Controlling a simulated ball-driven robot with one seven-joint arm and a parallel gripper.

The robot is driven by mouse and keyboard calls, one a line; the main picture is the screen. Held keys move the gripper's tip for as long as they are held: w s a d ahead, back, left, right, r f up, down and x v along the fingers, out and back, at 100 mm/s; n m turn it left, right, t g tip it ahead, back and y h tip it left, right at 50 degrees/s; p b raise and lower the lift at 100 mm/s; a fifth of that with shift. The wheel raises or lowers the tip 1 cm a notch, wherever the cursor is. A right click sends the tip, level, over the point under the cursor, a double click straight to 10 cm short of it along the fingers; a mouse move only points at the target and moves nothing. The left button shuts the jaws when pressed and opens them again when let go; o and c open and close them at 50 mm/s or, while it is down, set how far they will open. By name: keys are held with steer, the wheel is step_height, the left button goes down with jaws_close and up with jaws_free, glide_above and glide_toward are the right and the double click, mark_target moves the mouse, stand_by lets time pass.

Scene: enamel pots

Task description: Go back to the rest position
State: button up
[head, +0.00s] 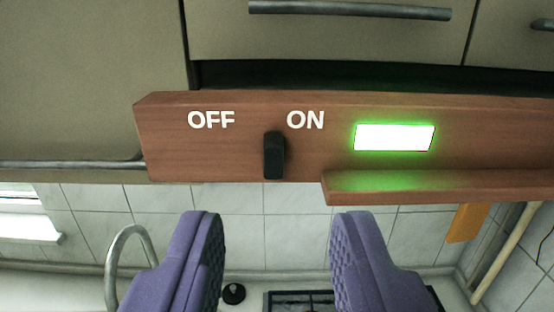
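My gripper (278,262) shows at the bottom of the head view, its two purple padded fingers wide apart with nothing between them. Beyond and above the fingers is a brown wooden panel (165,140) marked OFF and ON. A black switch lever (273,156) sits on it between the two words, nearer ON. A lamp (394,137) on the panel's right glows bright green. The fingertips appear below the lever and do not touch it in this view.
Beige cupboards (90,70) with a bar handle (349,11) are above the panel. A wooden ledge (440,188) juts out at its lower right. Below are white wall tiles (293,238), a curved metal tap (112,262), a small black knob (233,293) and a dark-framed hob (285,300), partly hidden.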

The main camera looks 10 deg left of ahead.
step_height(320, 180, down, 5)
steer(key=w+d+m+h+b, duration=0.1)
steer(key=w+d+h+b, duration=0.15)
steer(key=b, duration=1.55)
steer(key=s+m+g+b, duration=0.1)
steer(key=s+g+b, duration=0.1)
steer(key=s+b, duration=0.9)
steer(key=h+b, duration=0.1)
steer(key=b, duration=0.6)
steer(key=shift+s+d+f+b, duration=0.2)
steer(key=shift+s+d+b, duration=0.1)
steer(key=shift+s, duration=0.1)
